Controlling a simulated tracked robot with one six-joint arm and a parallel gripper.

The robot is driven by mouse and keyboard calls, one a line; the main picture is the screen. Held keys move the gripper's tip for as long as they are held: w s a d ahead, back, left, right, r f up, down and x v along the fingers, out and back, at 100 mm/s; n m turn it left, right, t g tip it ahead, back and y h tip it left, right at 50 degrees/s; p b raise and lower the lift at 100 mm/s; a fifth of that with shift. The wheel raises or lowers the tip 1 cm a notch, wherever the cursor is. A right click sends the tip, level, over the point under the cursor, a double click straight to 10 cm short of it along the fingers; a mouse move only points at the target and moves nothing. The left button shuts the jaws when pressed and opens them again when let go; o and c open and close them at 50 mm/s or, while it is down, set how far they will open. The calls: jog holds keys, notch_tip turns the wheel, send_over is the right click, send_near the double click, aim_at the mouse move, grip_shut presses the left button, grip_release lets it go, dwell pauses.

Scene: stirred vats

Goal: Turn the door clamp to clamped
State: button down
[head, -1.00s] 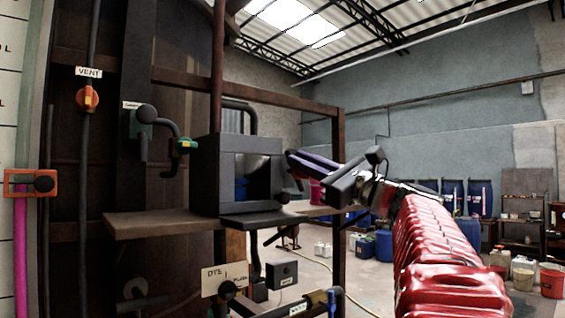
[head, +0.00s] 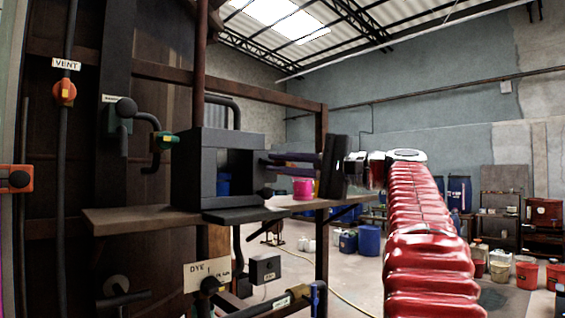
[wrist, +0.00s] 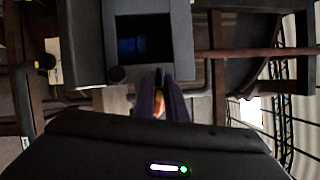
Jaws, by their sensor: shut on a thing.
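A dark box (head: 187,172) with a square front opening stands on a wooden shelf. Its opening also shows in the wrist view (wrist: 140,38). My gripper (head: 268,161) reaches in from the right, its slim dark fingers at the box's right edge. In the wrist view the fingers (wrist: 159,80) are close together on a small dark part, which I take as the door clamp; they mostly hide it. A round black knob (head: 267,192) sits lower at the same edge, apart from the fingers; it also shows in the wrist view (wrist: 117,74). The clamp's angle cannot be told.
A dark flat plate (head: 245,215) juts out below the box at the shelf (head: 130,219). A pink container (head: 303,188) shows behind my gripper. Valves and pipes, including an orange VENT valve (head: 65,92), are at the left. A DYE label (head: 203,273) hangs below.

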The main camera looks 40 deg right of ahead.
jog(key=shift+w+d+f+n+g, duration=0.1)
jog(key=shift+d+f+n+g, duration=0.15)
jog(key=shift+n, duration=0.25)
jog(key=shift+w+d+f+n+g, duration=0.15)
jog(key=shift+n+g, duration=0.1)
jog(key=shift+n, duration=0.25)
jog(key=shift+s+h, duration=0.1)
jog(key=shift+h, duration=0.2)
jog(key=c, duration=1.8)
grip_release()
jog(key=shift+a, duration=0.1)
jog(key=shift+a+r, duration=0.1)
jog(key=v, duration=1.3)
jog(key=shift+s+d, duration=0.25)
jog(key=shift+s, duration=0.05)
